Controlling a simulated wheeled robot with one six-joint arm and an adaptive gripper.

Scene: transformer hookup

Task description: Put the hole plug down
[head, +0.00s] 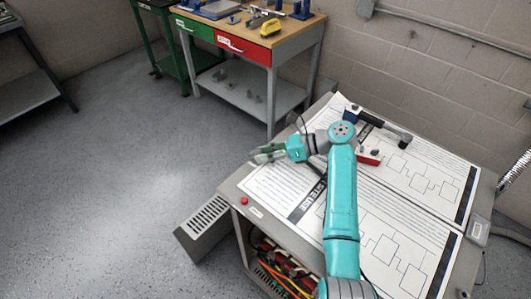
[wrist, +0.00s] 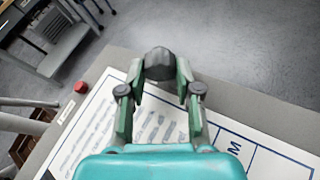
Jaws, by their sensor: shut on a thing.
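The hole plug (wrist: 160,62) is a dark grey, rounded, faceted piece between the fingertips of my gripper (wrist: 160,78) in the wrist view. My gripper is shut on it from both sides. In the head view my gripper (head: 264,154) points left near the left edge of the grey bench (head: 231,188). The plug is too small to make out clearly there.
Printed sheets (head: 420,190) cover much of the bench top. A dark-handled tool (head: 385,127) and a red-and-white block (head: 369,156) lie beyond my arm. A red button (head: 244,201) sits at the near left corner. A wooden-topped workbench (head: 285,38) with tools stands behind.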

